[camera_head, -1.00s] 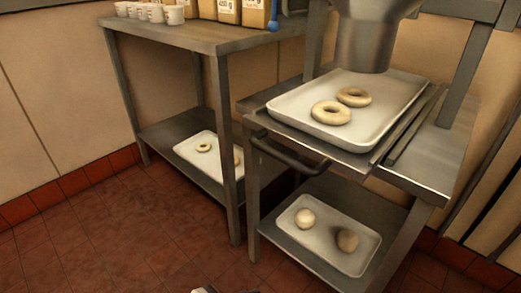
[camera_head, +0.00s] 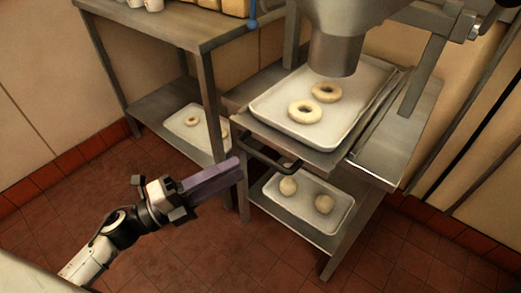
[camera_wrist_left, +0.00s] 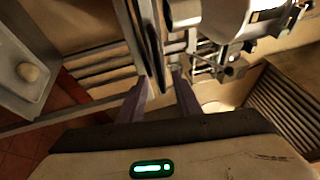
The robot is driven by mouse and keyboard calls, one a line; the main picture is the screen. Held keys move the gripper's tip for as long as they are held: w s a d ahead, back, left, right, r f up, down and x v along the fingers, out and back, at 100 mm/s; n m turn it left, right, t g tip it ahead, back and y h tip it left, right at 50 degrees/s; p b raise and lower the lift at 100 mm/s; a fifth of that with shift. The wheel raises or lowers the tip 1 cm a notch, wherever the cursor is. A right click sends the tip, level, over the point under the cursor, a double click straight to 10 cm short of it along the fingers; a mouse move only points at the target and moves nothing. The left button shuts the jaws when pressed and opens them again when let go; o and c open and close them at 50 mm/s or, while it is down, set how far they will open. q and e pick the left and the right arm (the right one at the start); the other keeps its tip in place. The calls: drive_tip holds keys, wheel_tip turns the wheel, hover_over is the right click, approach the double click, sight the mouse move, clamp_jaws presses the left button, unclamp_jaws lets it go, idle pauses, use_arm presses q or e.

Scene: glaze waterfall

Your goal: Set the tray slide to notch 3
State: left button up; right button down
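The tray slide carries a pale tray (camera_head: 350,118) with two dough rings (camera_head: 305,111) on it, under a metal hopper (camera_head: 335,50). Its dark bar handle (camera_head: 268,157) sticks out at the front. My left gripper (camera_head: 238,168) is just left of and slightly below the handle's left end in the head view; its purple-grey fingers look empty. In the left wrist view the fingers (camera_wrist_left: 160,86) stand apart, with a dark bar rising beyond and between them. I cannot tell whether they touch the handle. No notch marks are readable. My right gripper is not in view.
A lower shelf holds a small tray (camera_head: 316,222) with two dough balls. A steel table (camera_head: 170,32) stands at the left with cups and bags on top, and another tray (camera_head: 190,118) below. The red tile floor (camera_head: 190,250) in front is clear.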

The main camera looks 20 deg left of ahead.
sight(261, 154)
use_arm(q)
drive_tip(key=x, duration=0.8)
drive_tip(key=shift+c, duration=0.3)
clamp_jaws()
drive_tip(key=shift+p, duration=0.3)
